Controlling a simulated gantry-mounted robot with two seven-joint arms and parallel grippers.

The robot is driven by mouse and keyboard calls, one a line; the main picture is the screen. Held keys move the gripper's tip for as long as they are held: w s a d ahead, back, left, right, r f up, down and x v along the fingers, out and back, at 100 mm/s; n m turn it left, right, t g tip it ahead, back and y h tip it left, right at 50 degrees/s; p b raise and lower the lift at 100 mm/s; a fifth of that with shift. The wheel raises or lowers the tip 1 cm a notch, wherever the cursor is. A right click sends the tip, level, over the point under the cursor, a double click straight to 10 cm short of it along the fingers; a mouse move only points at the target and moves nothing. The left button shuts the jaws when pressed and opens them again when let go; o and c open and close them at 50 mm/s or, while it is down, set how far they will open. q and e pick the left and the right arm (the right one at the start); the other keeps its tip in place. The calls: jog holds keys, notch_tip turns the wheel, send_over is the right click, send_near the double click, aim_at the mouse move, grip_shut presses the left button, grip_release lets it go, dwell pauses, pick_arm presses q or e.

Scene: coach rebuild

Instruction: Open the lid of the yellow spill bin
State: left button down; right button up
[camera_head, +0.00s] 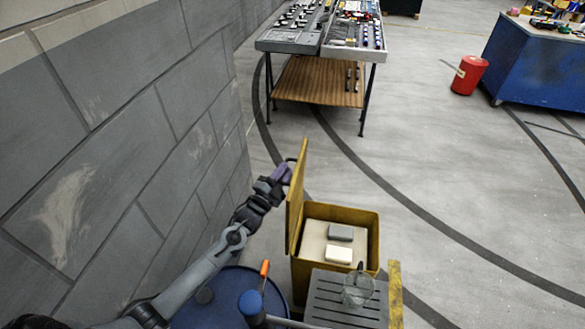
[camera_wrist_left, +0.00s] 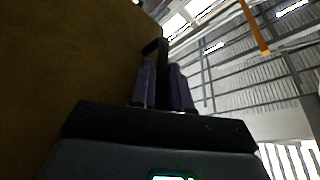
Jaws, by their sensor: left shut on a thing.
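The yellow spill bin (camera_head: 340,215) stands against the grey slatted stand, below the middle of the head view. Its lid (camera_head: 297,195) stands upright at the bin's left side, so the bin is open. Inside lie a dark grey block and a white block on a pale surface. My left gripper (camera_head: 283,174) is at the lid's outer face, near its top, shut on the black lid handle (camera_head: 291,160). In the left wrist view, the purple fingers (camera_wrist_left: 165,88) close around the dark handle (camera_wrist_left: 153,46), beside the lid's yellow-brown face (camera_wrist_left: 70,60). My right gripper is out of view.
A grey block wall (camera_head: 130,130) runs close along the left. A blue drum (camera_head: 208,295) stands below my left arm. A clear glass vessel (camera_head: 357,288) sits on the slatted stand (camera_head: 325,300) in front of the bin.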

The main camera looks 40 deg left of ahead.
pick_arm(q)
jog(key=shift+d, duration=0.1)
jog(key=c, duration=1.2)
grip_release()
jog(key=shift+o, duration=0.2)
jog(key=shift+s, duration=0.15)
jog(key=v, duration=1)
jog(key=shift+s, duration=0.35)
jog(key=shift+f+p, duration=0.1)
jog(key=shift+p, duration=0.2)
jog(key=p+v, duration=0.3)
jog(key=v, duration=0.9)
jog(key=shift+f+p, duration=0.35)
